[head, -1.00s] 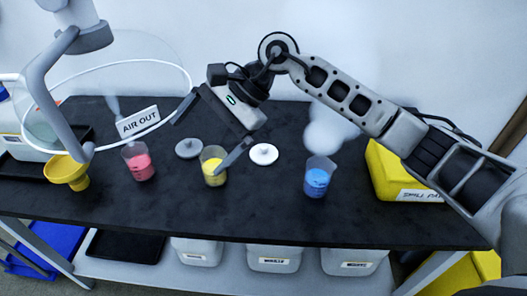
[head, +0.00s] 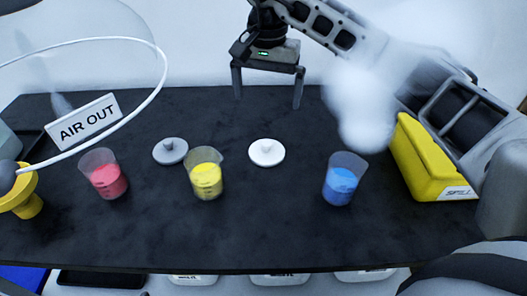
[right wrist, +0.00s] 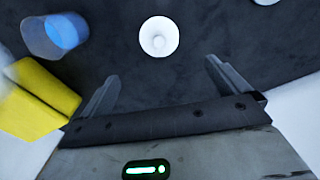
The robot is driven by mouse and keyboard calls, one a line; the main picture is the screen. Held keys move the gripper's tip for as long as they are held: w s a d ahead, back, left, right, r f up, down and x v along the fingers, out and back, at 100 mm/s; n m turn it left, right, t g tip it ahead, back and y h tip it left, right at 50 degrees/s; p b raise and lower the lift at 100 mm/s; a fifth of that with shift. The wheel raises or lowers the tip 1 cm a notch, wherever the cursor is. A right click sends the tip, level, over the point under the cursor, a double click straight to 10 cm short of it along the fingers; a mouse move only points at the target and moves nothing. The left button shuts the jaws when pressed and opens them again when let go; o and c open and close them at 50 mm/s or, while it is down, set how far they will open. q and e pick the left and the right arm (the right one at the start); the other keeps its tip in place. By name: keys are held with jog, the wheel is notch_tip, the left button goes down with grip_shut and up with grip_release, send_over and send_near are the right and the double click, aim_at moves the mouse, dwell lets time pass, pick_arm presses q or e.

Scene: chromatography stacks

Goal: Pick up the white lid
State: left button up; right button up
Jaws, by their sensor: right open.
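The white lid (head: 266,152) lies flat on the black table, knob up, between the yellow beaker and the blue beaker. It also shows in the right wrist view (right wrist: 158,37), just beyond the fingertips and roughly between their lines. My right gripper (head: 268,102) is open and empty, pointing down behind the lid and not touching it. Its two spread fingers also show in the right wrist view (right wrist: 162,70). My left gripper is not in view.
A grey lid (head: 170,151), a red beaker (head: 106,178), a yellow beaker (head: 205,180) and a blue beaker (head: 341,183) stand around. A yellow spill box (head: 420,158) is at right. An AIR OUT sign (head: 86,121) and a yellow funnel (head: 25,200) are at left. White vapour clouds the right.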

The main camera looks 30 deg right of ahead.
aim_at(267, 143)
notch_tip(267, 143, down, 14)
jog(key=shift+s+f+p, duration=0.1)
jog(key=shift+f+p, duration=0.15)
jog(key=shift+p, duration=0.05)
jog(key=shift+c, duration=0.3)
jog(key=c, duration=0.9)
